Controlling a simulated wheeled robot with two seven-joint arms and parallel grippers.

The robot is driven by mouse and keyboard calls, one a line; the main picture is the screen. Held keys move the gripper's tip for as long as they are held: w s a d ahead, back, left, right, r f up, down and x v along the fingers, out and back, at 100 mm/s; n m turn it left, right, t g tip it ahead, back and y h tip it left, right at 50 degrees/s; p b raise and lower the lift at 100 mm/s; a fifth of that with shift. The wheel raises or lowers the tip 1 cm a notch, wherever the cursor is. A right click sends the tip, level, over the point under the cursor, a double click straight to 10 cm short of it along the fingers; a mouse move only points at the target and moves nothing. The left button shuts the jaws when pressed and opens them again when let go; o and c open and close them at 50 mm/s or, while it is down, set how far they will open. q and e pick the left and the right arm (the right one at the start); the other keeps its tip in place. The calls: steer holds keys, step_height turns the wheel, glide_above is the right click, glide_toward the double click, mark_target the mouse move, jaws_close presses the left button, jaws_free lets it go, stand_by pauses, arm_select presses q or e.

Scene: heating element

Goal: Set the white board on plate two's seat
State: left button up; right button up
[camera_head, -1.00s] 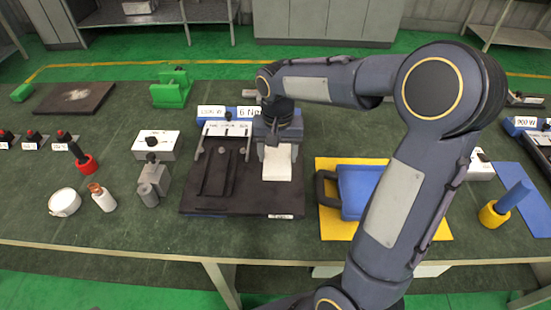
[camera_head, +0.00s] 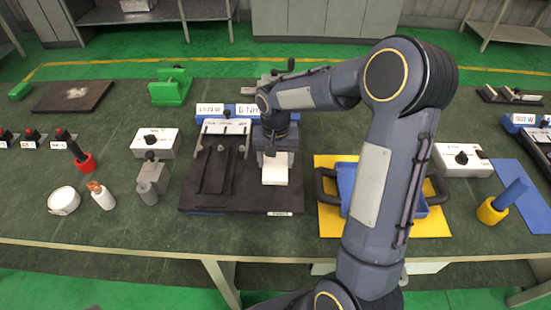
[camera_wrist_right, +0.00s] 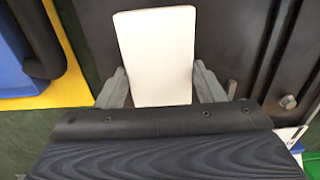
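The white board (camera_head: 275,169) is at the right half of the dark plate (camera_head: 240,199), below my right gripper (camera_head: 275,155). In the right wrist view the board (camera_wrist_right: 155,55) lies between the two grey fingers of my right gripper (camera_wrist_right: 162,88), which sit close against its sides. The gripper appears shut on it. I cannot tell whether the board touches the plate; its seat is hidden. The plate's left half carries a dark strip (camera_head: 216,172). The small label on the plate's front edge is unreadable. My left gripper is not in view.
A blue tray (camera_head: 346,180) with black handles stands on a yellow mat (camera_head: 329,220) at right, partly behind my arm. A grey clamp-like block (camera_head: 151,180), white box (camera_head: 156,143), bottle (camera_head: 101,196) and white cup (camera_head: 63,200) stand at left. A blue-backed labelled unit borders the plate's back.

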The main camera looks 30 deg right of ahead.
mark_target(275, 162)
steer(key=o, duration=0.4)
step_height(275, 162, up, 12)
steer(key=s+a+n+t+y, duration=0.1)
steer(key=s+a+t, duration=0.1)
steer(key=s, duration=0.5)
steer(key=s+a+n+t+y, duration=0.1)
steer(key=s+a+n, duration=0.1)
steer(key=s, duration=0.5)
steer(key=s+a+n+t+y, duration=0.1)
steer(key=s+a+t, duration=0.1)
steer(key=s, duration=0.6)
steer(key=shift+s+a+f+n+t+y, duration=0.1)
steer(key=shift+a+f+n+t+y, duration=0.25)
steer(key=shift+a, duration=0.3)
